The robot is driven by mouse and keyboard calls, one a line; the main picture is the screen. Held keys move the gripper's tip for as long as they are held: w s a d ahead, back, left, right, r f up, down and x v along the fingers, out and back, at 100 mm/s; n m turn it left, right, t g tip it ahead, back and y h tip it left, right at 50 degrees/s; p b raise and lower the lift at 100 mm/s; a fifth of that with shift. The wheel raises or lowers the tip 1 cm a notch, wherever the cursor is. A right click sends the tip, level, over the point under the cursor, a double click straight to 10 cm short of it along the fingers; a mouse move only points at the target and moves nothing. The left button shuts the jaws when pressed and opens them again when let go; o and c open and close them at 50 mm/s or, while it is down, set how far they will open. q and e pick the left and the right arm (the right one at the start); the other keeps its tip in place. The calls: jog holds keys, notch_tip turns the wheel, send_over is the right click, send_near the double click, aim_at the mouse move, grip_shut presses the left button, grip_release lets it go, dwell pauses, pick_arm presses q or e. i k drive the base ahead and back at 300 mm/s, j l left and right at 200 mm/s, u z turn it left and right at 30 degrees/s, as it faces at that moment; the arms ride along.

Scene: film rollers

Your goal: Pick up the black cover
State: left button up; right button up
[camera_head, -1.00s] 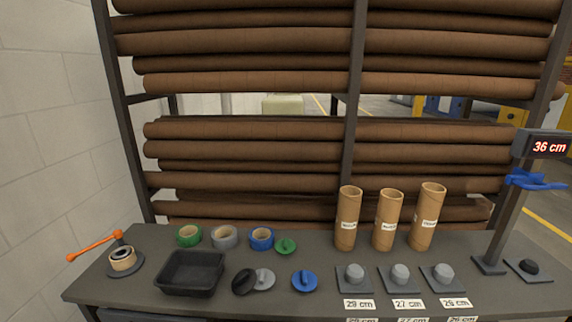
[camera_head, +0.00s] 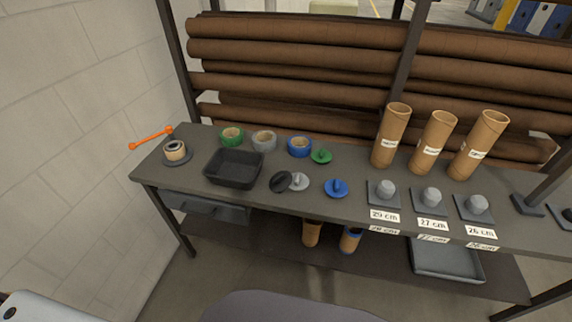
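The black cover (camera_head: 281,182) is a small dark disc on the grey table (camera_head: 330,215), right of the black tray (camera_head: 233,168). It looks tilted, and its right side is against or just beside a grey cover (camera_head: 299,181); I cannot tell if they touch. A blue cover (camera_head: 336,188) lies farther right and a green cover (camera_head: 320,156) lies behind. Neither of my grippers shows in the head view.
Green, grey and blue tape rolls (camera_head: 264,140) stand behind the tray. Cardboard tubes (camera_head: 391,136) stand at the back right, behind grey knobbed bases (camera_head: 432,197) with length labels. An orange-handled device (camera_head: 175,151) is at the left end. Brown rolls fill the rack behind.

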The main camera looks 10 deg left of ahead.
aim_at(281, 180)
jog(key=i+l+u, duration=0.15)
jog(key=l+u, duration=0.2)
jog(key=l, duration=0.75)
jog(key=l+u, duration=0.35)
jog(key=l, duration=0.75)
